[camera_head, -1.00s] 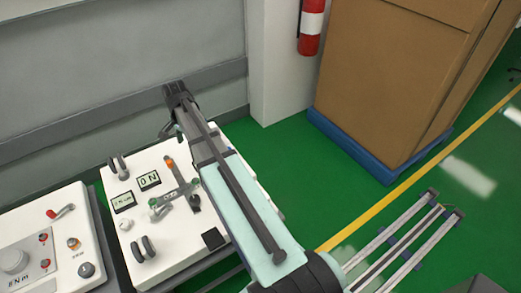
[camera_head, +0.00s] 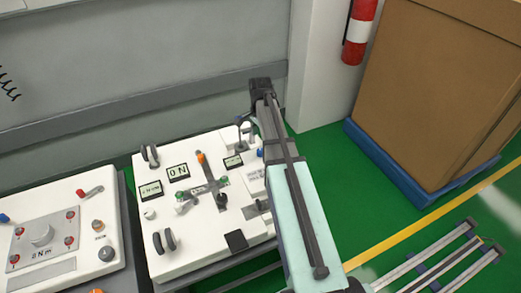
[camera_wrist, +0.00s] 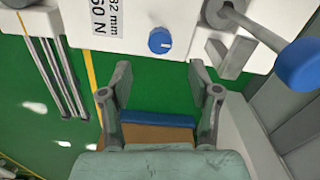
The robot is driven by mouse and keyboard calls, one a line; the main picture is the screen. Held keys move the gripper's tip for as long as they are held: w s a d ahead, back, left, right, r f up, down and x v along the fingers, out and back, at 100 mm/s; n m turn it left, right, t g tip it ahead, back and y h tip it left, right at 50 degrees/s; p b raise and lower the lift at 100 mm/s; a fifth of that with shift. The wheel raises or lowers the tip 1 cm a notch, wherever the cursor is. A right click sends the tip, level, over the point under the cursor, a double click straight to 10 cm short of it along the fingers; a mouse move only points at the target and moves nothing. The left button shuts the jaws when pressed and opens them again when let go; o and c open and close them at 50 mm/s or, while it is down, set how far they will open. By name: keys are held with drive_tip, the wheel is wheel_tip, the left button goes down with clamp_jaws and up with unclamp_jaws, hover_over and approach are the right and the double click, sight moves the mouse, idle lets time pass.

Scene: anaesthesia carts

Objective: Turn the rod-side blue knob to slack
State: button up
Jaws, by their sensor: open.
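A blue knob (camera_wrist: 160,40) with a white pointer mark sits on the white machine's panel beside a label reading 32 mm and 60 N. A small blue spot on the machine's right side, beside my arm, shows in the head view (camera_head: 261,154). A rod ending in a larger blue handle (camera_wrist: 302,63) stands to the right of the knob in the wrist view. My gripper (camera_wrist: 161,78) is open and empty, its fingertips just below the knob in that picture and apart from it. In the head view my gripper (camera_head: 262,88) is beyond the machine's back right corner.
The white machine (camera_head: 185,252) carries small displays, dark rollers and a grey cross-shaped mechanism. Another white panel (camera_head: 60,281) with knobs stands at left. A grey wall is behind, with a large brown box (camera_head: 435,100) on a blue pallet at right. Green floor lies between.

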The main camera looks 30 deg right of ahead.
sight(260, 151)
wheel_tip(260, 151, down, 8)
drive_tip(key=shift+r, duration=0.1)
idle(0.4)
drive_tip(key=c, duration=1.2)
